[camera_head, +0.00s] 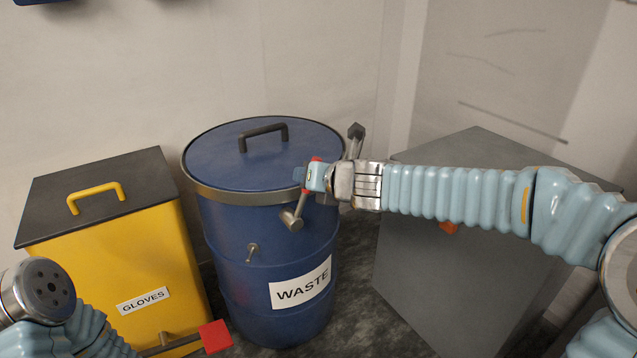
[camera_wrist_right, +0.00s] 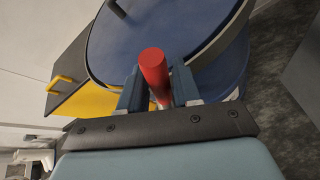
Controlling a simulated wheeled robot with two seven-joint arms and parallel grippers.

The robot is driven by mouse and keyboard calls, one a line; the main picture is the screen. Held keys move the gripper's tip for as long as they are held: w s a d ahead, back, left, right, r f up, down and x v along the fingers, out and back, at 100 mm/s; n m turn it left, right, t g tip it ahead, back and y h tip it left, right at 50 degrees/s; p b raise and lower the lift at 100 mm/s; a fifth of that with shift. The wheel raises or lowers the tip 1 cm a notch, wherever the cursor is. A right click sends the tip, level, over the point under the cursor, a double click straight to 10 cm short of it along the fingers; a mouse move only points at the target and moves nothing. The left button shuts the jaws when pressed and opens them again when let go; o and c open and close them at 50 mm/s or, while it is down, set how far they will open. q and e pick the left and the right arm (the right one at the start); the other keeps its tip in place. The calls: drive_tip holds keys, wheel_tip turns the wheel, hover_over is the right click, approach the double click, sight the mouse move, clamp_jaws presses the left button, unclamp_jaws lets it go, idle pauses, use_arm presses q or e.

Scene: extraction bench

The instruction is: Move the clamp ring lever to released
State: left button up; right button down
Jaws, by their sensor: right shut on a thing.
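The blue waste drum (camera_head: 262,250) stands in the middle of the head view, its lid (camera_head: 225,150) on and a grey clamp ring (camera_head: 230,197) around the rim. The clamp ring lever has a red grip (camera_head: 304,191), at the drum's right front rim. My right gripper (camera_head: 316,178) is shut on this red grip. In the right wrist view the round end of the red grip (camera_wrist_right: 153,68) stands between the two fingers (camera_wrist_right: 158,92). Most of the lever is hidden by the gripper. My left gripper is not in view; only part of my left arm shows at lower left.
A yellow gloves bin (camera_head: 150,265) with a dark lid stands left of the drum, a red square piece (camera_head: 215,337) low at its front. A grey cabinet (camera_head: 420,290) stands right, behind my right arm. Dark floor (camera_head: 360,320) shows between drum and cabinet.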

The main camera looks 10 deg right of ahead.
drive_tip(key=shift+s+a+r+n+h+b, duration=0.15)
drive_tip(key=shift+a+n+h, duration=0.1)
drive_tip(key=shift+a, duration=0.15)
drive_tip(key=shift+s+a+r+n+h+b, duration=0.1)
drive_tip(key=shift+a+n+h+b, duration=0.05)
drive_tip(key=shift+a+n, duration=0.15)
drive_tip(key=shift+a, duration=0.15)
drive_tip(key=c, duration=0.9)
unclamp_jaws()
drive_tip(key=p+v, duration=0.2)
drive_tip(key=v, duration=0.2)
drive_tip(key=p+v, duration=0.2)
drive_tip(key=v, duration=0.3)
drive_tip(key=p+v, duration=0.2)
drive_tip(key=v, duration=0.2)
drive_tip(key=shift+s+f, duration=0.1)
drive_tip(key=shift+s, duration=0.4)
